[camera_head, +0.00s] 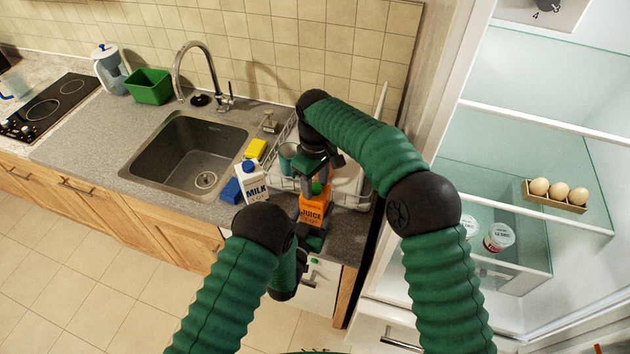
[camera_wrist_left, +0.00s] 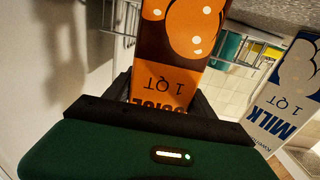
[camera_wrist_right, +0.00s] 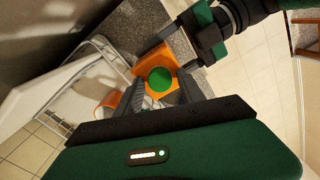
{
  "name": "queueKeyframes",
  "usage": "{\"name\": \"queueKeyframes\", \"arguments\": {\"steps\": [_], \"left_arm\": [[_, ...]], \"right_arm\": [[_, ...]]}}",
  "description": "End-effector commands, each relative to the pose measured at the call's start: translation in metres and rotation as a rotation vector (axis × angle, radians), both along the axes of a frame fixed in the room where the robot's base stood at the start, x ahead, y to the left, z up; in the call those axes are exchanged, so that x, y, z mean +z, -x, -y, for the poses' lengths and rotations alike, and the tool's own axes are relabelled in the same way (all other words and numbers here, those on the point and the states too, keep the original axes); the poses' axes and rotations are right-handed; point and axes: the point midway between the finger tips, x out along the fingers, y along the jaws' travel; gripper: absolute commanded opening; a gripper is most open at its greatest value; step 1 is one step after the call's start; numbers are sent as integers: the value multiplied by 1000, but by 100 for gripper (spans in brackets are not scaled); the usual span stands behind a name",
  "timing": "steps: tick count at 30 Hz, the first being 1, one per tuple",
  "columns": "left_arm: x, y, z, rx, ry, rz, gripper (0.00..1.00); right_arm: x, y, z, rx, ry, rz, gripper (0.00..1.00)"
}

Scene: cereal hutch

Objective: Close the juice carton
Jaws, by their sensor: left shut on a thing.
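The orange juice carton (camera_head: 313,210) stands upright on the counter's front right part. Its round green cap (camera_wrist_right: 160,79) shows at the carton's top in the right wrist view; I cannot tell how tightly it sits. My left gripper (camera_wrist_left: 160,98) is shut on the carton's body, with a finger on each side of the printed face. My right gripper (camera_wrist_right: 159,92) points down from above the carton. Its fingers are apart, with the cap between or just beyond the tips, and I see no clear contact. In the head view the right gripper partly covers the carton's top.
A milk carton (camera_head: 252,186) stands just left of the juice carton. A blue sponge (camera_head: 231,191) and a yellow sponge (camera_head: 256,149) lie near the sink (camera_head: 185,155). A wire dish rack (camera_head: 350,195) is close behind and right. The open fridge (camera_head: 540,130) stands at right.

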Motion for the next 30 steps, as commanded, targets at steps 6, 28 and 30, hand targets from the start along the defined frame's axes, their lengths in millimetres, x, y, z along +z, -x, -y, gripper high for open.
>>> {"name": "queueKeyframes", "arguments": {"steps": [6,28,30], "left_arm": [[-3,1,0,-2,-1,-7,0],[-3,1,0,-2,-1,-7,0],[-3,1,0,-2,-1,-7,0]], "right_arm": [[0,0,0,0,0,0,15],[0,0,0,0,0,0,54],[0,0,0,0,0,0,54]]}}
